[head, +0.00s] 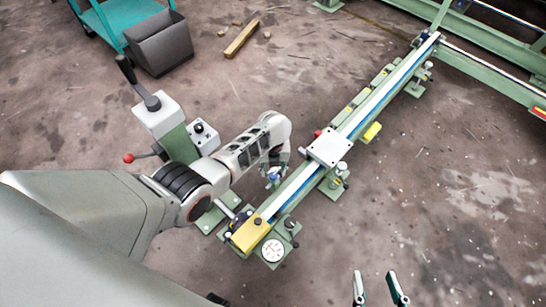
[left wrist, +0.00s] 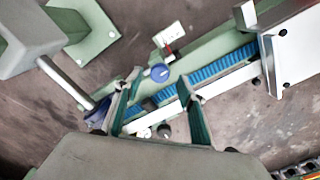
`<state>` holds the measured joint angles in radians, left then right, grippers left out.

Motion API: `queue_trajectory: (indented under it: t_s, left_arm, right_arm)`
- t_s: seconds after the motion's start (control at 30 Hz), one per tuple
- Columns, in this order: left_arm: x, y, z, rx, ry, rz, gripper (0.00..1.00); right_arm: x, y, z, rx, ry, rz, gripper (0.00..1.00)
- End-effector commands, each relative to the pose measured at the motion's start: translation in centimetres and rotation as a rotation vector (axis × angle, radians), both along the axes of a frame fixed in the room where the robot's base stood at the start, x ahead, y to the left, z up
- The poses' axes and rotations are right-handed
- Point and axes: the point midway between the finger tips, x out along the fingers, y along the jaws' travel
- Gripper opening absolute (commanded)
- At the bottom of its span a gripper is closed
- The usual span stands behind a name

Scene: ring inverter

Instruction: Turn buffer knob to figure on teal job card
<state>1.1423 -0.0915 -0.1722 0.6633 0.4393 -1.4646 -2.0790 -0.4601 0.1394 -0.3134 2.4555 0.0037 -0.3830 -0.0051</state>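A small blue knob (left wrist: 160,73) with a white-and-red plate (left wrist: 170,38) behind it shows in the left wrist view. It lies between the fingertips of my left gripper (left wrist: 158,78), with gaps on both sides. That gripper is open. In the head view my left gripper (head: 277,160) is over the near half of the green rail machine, and a blue knob (head: 272,176) shows just below it. I cannot tell for sure which knob is the buffer knob. I cannot make out a teal job card. My right gripper (head: 377,275) is open and empty over bare floor.
The rail has a white carriage (head: 329,147), a yellow end block (head: 250,235) and a white round dial (head: 272,250). A lever box (head: 158,113) stands left of my left arm. A teal cart (head: 110,22) and grey bin (head: 160,45) are at upper left.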

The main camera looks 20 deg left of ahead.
Motion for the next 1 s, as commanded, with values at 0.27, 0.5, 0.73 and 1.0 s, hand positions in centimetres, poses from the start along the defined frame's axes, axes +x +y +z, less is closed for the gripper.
queue_trajectory:
  t_s: [0.27, 0.5, 0.73, 1.0]
  left_arm:
    - [0.0, 0.0, 3.4, 0.000, -0.004, 0.001, 0.40]
    - [0.0, 0.0, 7.1, -0.001, -0.004, 0.001, 0.40]
    - [-0.1, 0.1, 9.1, 0.001, 0.000, 0.001, 0.40]
    - [-0.1, 0.1, 9.4, 0.001, 0.000, 0.001, 0.40]
  right_arm:
    - [0.0, 0.0, 0.0, 0.000, 0.001, 0.000, 0.40]
    - [0.0, 0.0, 0.0, 0.000, 0.001, 0.000, 0.40]
    - [0.0, 0.0, 0.0, 0.000, 0.001, 0.000, 0.40]
    - [0.0, 0.0, -0.1, 0.000, 0.001, 0.000, 0.40]
